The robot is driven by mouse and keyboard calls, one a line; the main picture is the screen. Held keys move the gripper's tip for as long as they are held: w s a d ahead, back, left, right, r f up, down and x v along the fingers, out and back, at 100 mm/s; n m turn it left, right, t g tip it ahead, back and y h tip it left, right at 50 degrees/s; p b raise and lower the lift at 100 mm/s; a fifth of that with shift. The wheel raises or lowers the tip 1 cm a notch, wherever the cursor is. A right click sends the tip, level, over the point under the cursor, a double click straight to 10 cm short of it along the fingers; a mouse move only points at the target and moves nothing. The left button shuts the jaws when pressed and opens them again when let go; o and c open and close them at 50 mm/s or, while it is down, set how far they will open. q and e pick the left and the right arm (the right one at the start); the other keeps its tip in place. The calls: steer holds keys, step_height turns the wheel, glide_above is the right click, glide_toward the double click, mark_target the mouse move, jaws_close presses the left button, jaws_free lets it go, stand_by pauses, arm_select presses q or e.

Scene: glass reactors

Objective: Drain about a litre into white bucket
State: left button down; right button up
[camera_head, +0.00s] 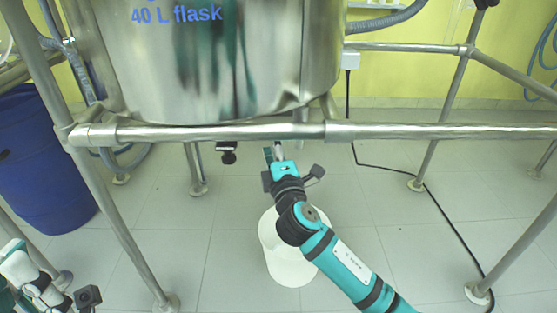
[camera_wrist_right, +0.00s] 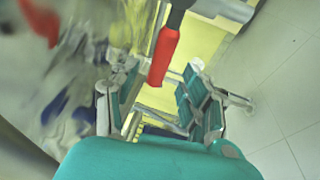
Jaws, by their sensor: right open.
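The white bucket (camera_head: 287,262) stands on the floor below the steel vessel (camera_head: 215,60) marked "40 L flask"; my right arm hides part of its rim. My right gripper (camera_head: 273,153) is above the bucket, just under the front rail. In the right wrist view the right gripper (camera_wrist_right: 160,98) is open. A red handle (camera_wrist_right: 163,55) hangs from a grey stem, its lower end in the gap between the fingers; I cannot tell whether they touch it. The drain outlet is not clearly visible. My left gripper (camera_head: 22,268) shows partly at the lower left corner; its jaws are unclear.
A steel rail (camera_head: 400,131) crosses in front of the vessel, with frame legs (camera_head: 125,225) on both sides. A dark fitting (camera_head: 228,151) hangs under the rail. A blue barrel (camera_head: 40,160) stands at left. A black cable (camera_head: 440,205) runs across the floor at right.

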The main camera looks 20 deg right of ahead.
steer(key=s+f, duration=0.1)
steer(key=s, duration=0.5)
steer(key=shift+s+a, duration=0.2)
steer(key=shift+a, duration=0.05)
steer(key=shift+a, duration=0.1)
